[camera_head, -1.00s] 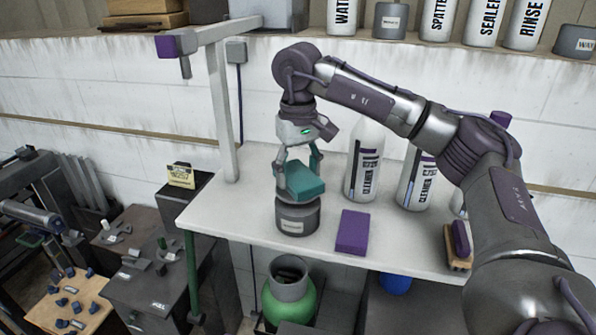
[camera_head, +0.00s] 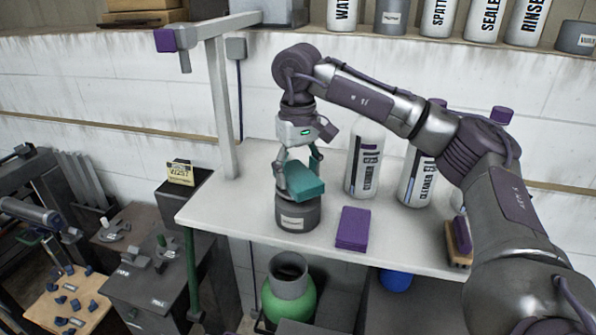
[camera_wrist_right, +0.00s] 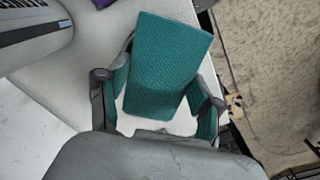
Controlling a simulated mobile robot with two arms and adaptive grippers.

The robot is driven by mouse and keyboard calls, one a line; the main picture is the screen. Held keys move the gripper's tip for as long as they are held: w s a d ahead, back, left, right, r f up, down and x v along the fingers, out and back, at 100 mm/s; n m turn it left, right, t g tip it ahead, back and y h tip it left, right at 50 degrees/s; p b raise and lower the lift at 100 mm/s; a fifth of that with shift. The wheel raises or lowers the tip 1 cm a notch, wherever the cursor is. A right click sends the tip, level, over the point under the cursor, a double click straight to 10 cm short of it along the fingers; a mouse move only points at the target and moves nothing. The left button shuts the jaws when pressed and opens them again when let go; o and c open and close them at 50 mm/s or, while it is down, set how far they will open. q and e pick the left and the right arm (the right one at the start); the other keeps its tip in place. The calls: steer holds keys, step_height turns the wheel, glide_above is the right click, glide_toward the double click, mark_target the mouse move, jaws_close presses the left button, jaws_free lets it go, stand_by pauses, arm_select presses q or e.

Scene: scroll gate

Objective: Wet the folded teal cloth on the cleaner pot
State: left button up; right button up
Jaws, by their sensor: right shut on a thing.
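The folded teal cloth (camera_head: 306,187) is a thick pad held in my right gripper (camera_head: 299,172), which points down with its fingers shut on the cloth's sides. The cloth also fills the middle of the right wrist view (camera_wrist_right: 166,65), between the two fingers (camera_wrist_right: 158,108). The cleaner pot (camera_head: 298,214) is a grey round pot with a pale label on the white bench. The cloth is right over the pot's top and hides part of its rim. I cannot tell whether the cloth touches the pot. My left gripper is not in view.
A folded purple cloth (camera_head: 353,228) lies on the white bench (camera_head: 235,205) right of the pot. Cleaner bottles (camera_head: 364,160) stand behind it, and a brush (camera_head: 459,241) lies at the right. A white post (camera_head: 222,110) rises behind the pot. The bench's left part is clear.

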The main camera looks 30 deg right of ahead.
mark_target(298, 175)
steer(key=shift+f+b, duration=0.3)
steer(key=shift+f, duration=0.25)
stand_by(0.4)
stand_by(0.5)
steer(key=shift+r+p, duration=2.7)
steer(key=shift+r, duration=0.9)
steer(key=shift+f, duration=0.1)
